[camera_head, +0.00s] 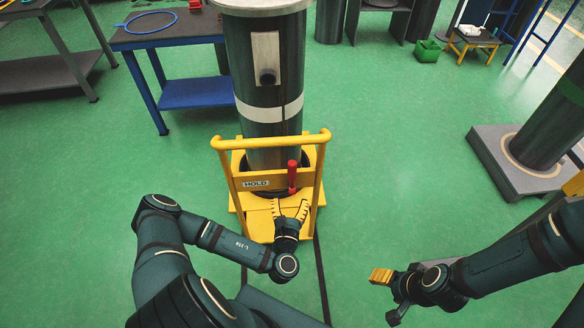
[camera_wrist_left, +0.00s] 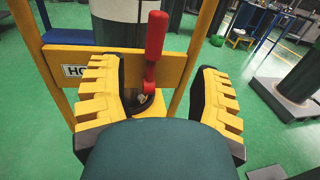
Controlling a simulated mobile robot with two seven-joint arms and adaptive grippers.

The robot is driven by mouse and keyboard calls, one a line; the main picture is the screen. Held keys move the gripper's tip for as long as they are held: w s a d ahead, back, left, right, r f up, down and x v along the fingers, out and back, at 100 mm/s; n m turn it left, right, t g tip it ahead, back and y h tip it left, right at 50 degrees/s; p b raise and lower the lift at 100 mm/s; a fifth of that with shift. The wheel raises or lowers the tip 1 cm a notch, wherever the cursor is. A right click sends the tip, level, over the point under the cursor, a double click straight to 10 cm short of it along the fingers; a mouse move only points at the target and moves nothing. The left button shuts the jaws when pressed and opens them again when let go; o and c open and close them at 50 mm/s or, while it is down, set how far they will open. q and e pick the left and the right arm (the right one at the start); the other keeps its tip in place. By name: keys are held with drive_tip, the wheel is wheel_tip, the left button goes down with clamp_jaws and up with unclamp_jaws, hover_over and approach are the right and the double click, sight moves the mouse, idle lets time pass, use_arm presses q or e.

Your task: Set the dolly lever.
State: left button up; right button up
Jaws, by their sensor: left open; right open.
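The yellow dolly (camera_head: 229,164) has a handle frame and a crossbar with a "HOLD" label (camera_head: 256,184). A tall dark cylinder with a white band (camera_head: 262,108) stands upright on it. The red lever (camera_head: 292,176) stands upright at the right part of the crossbar, and it also shows in the left wrist view (camera_wrist_left: 155,45). My left gripper (camera_head: 290,209) is open just in front of the lever; in the left wrist view its fingers (camera_wrist_left: 153,92) lie either side of the lever's lower part, apart from it. My right gripper (camera_head: 388,296) is open and empty at the lower right.
A blue-legged table (camera_head: 170,38) with a blue ring stands at the back left. A second cylinder (camera_head: 545,130) stands on a grey base (camera_head: 487,150) at the right. Open green floor lies between the dolly and that base.

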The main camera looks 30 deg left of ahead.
sight(292, 172)
use_arm(q)
drive_tip(key=b+x, duration=0.1)
drive_tip(key=x, duration=0.3)
drive_tip(key=b+x, duration=0.1)
drive_tip(key=x, duration=0.4)
drive_tip(key=b+x, duration=0.1)
drive_tip(key=x, duration=0.3)
drive_tip(key=shift+w+a, duration=0.25)
drive_tip(key=shift+a, duration=0.25)
drive_tip(key=shift+f, duration=0.1)
clamp_jaws()
